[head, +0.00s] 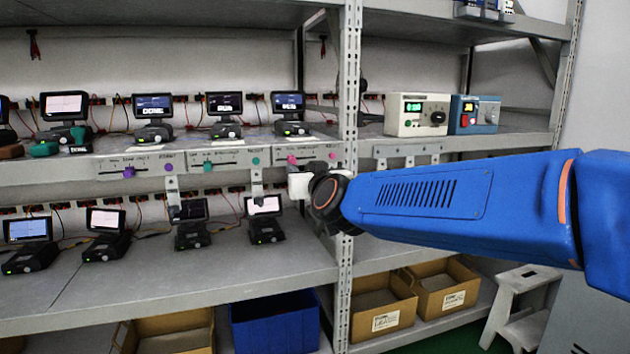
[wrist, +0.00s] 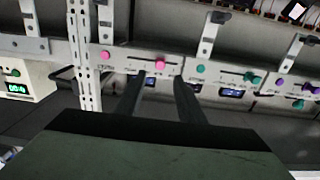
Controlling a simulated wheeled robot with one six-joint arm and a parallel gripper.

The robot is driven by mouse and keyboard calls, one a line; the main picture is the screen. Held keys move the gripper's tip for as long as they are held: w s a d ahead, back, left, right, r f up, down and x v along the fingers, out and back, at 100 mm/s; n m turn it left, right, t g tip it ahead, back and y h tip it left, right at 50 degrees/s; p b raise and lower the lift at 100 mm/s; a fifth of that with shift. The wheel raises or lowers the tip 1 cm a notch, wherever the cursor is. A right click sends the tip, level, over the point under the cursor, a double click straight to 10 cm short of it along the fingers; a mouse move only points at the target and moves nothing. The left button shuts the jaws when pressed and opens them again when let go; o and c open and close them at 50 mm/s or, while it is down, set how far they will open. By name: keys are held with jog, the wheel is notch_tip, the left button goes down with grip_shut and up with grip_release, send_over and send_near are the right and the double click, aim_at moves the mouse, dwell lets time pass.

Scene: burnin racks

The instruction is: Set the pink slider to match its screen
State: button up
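The pink slider knob (wrist: 160,64) sits on a slotted grey panel (wrist: 130,57) in the wrist view, with a second pink knob (wrist: 104,55) to its left. In the head view the slider knob (head: 292,160) is on the shelf-edge panel, left of the other pink knob (head: 332,155). My gripper (wrist: 160,77) is open, its two dark fingers apart with the slider knob between their tips in the picture. Contact cannot be told. The small screen (head: 288,102) above this panel is lit, its text too small to read. The fingers are hard to make out in the head view.
Teal (head: 208,167) and purple (head: 128,172) slider knobs are on neighbouring panels to the left. Devices with screens stand on the shelves above and below. A metal post (head: 348,80) rises close beside my wrist. A cream instrument (head: 416,114) stands right of it.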

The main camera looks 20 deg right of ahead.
jog(key=s, duration=0.9)
jog(key=shift+s, duration=0.35)
jog(key=s+d+f+n+g+y, duration=0.1)
jog(key=s+f+g, duration=0.4)
jog(key=s+f, duration=0.45)
jog(key=s+f+n+g+y, duration=0.1)
jog(key=s+f+g, duration=0.4)
jog(key=f, duration=0.7)
jog(key=s+d+f+m+g+h, duration=0.2)
jog(key=s+d+f, duration=0.4)
jog(key=s, duration=0.4)
jog(key=shift+s+f+g, duration=0.3)
jog(key=shift+f+g, duration=0.3)
jog(key=shift+f, duration=0.05)
